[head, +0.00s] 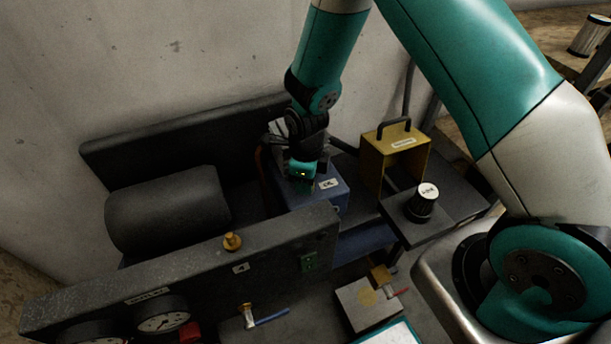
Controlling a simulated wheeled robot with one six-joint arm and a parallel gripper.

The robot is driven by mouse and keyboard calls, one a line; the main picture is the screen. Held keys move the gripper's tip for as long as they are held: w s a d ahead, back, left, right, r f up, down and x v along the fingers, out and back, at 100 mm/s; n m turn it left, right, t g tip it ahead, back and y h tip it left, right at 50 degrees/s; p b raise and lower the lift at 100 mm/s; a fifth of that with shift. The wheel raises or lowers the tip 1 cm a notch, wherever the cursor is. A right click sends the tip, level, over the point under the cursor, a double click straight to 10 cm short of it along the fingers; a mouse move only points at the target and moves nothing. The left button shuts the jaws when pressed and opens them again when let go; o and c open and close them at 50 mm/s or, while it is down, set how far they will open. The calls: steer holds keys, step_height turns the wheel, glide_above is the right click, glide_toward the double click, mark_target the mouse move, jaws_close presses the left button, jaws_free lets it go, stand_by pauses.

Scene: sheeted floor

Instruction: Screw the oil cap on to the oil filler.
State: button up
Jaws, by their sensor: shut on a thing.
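A blue box (328,196) with a small white label that seems to read OIL stands behind the grey panel, near the middle of the head view. My gripper (303,182) points down at the top of this box, beside the label. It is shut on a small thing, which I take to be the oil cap. The cap is mostly hidden by the fingers and the wrist. The filler opening is hidden under the gripper, so I cannot tell whether the cap touches it.
A yellow housing (381,160) with a black handle and a white-topped black cylinder (423,203) stand close on the right. A grey panel (190,268) with a brass knob (232,241) and gauges runs along the front. A dark cylindrical tank (165,210) lies at left.

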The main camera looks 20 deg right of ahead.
steer(key=shift+s+m, duration=0.15)
steer(key=shift+m, duration=0.15)
steer(key=o, duration=1)
steer(key=shift+c, duration=0.7)
steer(key=n, duration=0.4)
steer(key=shift+p, duration=0.35)
steer(key=n+p, duration=0.1)
steer(key=n, duration=0.9)
steer(key=shift+n, duration=0.4)
steer(key=n+p, duration=0.1)
steer(key=n, duration=0.3)
steer(key=shift+n, duration=0.4)
